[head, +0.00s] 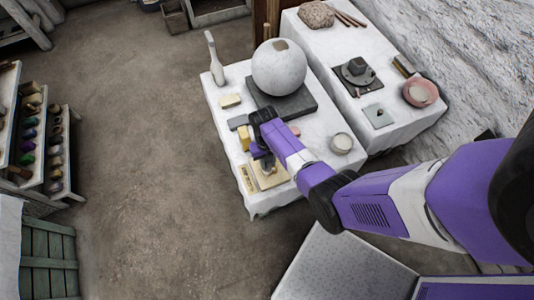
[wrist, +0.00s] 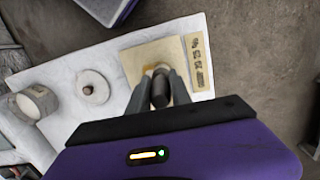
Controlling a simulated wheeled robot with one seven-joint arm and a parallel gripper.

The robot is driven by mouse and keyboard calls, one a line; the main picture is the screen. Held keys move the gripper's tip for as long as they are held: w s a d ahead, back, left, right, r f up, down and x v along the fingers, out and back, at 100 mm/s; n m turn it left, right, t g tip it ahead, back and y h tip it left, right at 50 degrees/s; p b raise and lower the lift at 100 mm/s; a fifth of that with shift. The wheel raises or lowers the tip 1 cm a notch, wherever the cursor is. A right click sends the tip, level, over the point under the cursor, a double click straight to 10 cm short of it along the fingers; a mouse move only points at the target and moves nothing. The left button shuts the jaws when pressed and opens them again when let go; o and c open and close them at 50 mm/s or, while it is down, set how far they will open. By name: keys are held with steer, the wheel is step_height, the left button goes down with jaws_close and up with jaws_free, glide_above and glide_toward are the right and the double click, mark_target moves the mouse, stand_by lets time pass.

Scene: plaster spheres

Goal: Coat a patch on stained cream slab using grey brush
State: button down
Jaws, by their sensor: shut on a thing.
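The cream slab (head: 272,181) lies flat near the front of the white-covered table, partly hidden by my arm in the head view. In the wrist view the slab (wrist: 137,63) lies just beyond my fingertips, with a brownish stain around the brush. My gripper (wrist: 160,84) is shut on the grey brush (wrist: 160,92), whose dark rounded handle shows between the fingers. The brush's bristles are hidden, so I cannot tell whether they touch the slab. In the head view my gripper (head: 264,162) is above the slab.
A pale card with dark marks (wrist: 198,62) lies beside the slab. A white disc (wrist: 93,87) and a cup (wrist: 36,102) stand to the left in the wrist view. A large plaster sphere (head: 279,68) sits on a dark slab (head: 296,105) behind my gripper.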

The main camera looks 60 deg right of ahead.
steer(key=shift+s+a, duration=0.5)
steer(key=shift+s, duration=0.25)
steer(key=shift+w+d+b, duration=0.35)
steer(key=shift+w+d, duration=0.1)
steer(key=shift+w, duration=0.2)
steer(key=shift+w+d+b, duration=0.35)
steer(key=shift+w+d, duration=0.05)
steer(key=shift+w, duration=0.2)
steer(key=shift+s+a+r+p, duration=0.45)
steer(key=shift+s+r+p, duration=0.25)
steer(key=shift+p, duration=0.25)
steer(key=shift+w, duration=0.1)
steer(key=shift+f+b, duration=0.65)
steer(key=shift+f, duration=0.15)
steer(key=shift+r, duration=0.1)
